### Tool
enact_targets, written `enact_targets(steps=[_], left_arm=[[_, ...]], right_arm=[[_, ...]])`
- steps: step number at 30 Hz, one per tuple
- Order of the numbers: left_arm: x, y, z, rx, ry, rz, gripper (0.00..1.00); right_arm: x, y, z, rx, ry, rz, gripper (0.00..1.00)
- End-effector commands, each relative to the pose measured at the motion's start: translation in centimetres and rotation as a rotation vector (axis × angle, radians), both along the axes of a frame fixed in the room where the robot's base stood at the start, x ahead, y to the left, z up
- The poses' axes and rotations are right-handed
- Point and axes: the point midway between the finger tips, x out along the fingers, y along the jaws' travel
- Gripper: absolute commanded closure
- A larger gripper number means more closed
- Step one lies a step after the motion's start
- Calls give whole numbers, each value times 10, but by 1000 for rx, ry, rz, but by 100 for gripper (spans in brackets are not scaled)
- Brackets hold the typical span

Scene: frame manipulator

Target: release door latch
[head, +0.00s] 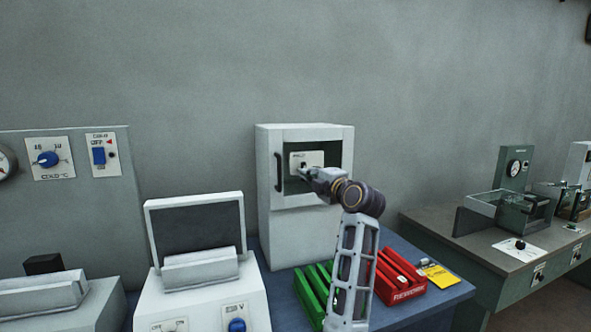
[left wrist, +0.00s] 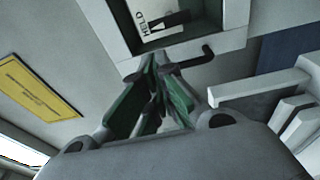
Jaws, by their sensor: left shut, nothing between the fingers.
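A white cabinet (head: 305,232) stands against the wall, with a dark handle (head: 278,172) on the left of its door. Behind the opening in the door is a pale latch plate (head: 307,158) with a small dark latch part. In the left wrist view the plate reads "HELD" and carries a black lever (left wrist: 173,21). My left gripper (head: 306,172) is shut and empty in front of the opening, near the lower part of the plate. In the wrist view its fingertips (left wrist: 155,62) lie below the lever, apart from it in the picture. Contact with the cabinet cannot be told. My right gripper is not in view.
Right of my forearm are a red tray (head: 399,277) and a yellow card (head: 440,276); a green tray (head: 313,292) lies left of it. A white instrument with a dark screen (head: 200,228) stands left of the cabinet. Another bench (head: 440,226) is at the right.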

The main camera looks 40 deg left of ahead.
Motion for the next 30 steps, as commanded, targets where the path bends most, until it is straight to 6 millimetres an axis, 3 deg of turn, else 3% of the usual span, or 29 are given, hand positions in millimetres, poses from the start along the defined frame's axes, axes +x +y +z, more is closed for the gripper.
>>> enact_targets(steps=[7,19,30], left_arm=[[2,0,-3,-31,7,-3,100],[2,3,-2,-29,6,-2,100],[13,35,-1,-26,6,0,100]], right_arm=[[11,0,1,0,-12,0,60],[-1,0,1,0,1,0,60],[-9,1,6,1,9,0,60]])
